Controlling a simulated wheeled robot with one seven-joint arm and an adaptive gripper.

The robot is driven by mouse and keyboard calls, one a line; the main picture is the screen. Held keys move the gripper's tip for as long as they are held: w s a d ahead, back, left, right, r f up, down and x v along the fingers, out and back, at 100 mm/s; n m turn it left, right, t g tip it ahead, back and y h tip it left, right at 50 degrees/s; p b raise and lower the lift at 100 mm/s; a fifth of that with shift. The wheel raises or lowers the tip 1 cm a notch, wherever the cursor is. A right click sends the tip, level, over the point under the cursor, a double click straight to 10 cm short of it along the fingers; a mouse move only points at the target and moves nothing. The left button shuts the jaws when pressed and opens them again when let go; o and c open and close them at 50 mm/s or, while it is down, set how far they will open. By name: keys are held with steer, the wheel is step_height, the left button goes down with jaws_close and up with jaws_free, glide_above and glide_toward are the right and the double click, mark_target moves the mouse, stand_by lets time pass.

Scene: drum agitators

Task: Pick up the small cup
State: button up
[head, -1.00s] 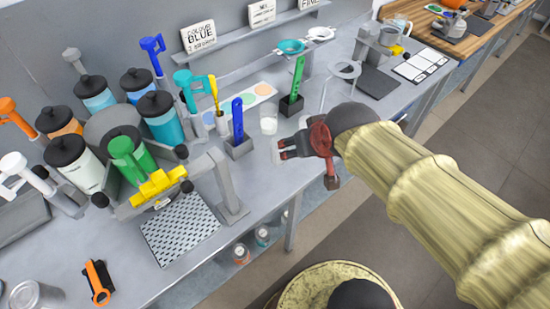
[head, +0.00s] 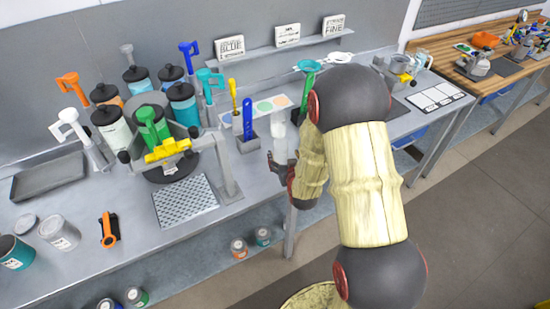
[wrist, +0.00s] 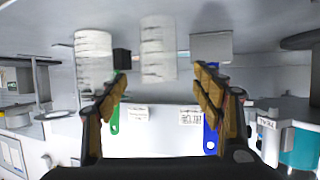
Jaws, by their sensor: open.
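Two pale, translucent cups with markings stand on the grey bench. In the head view one small cup (head: 278,128) is just behind the other cup (head: 292,152), which is partly hidden by my arm. My gripper (head: 278,168) is low at the bench's front edge, just in front of them. In the upside-down wrist view my gripper (wrist: 160,95) is open and empty. One cup (wrist: 157,48) is ahead in the gap between the fingers, apart from them. The other cup (wrist: 93,58) is outside the left finger. I cannot tell which is smaller.
A blue spatula (head: 247,118) stands in a grey holder (head: 248,143) left of the cups. A green spatula (head: 309,82) is behind, partly hidden by my arm. The agitator stand (head: 226,168) and perforated plate (head: 186,201) are further left.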

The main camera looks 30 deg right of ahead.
mark_target(282, 152)
steer(key=shift+b+x, duration=0.35)
steer(key=shift+x, duration=3.5)
steer(key=shift+f, duration=0.1)
steer(key=shift+c, duration=1.1)
steer(key=c, duration=0.7)
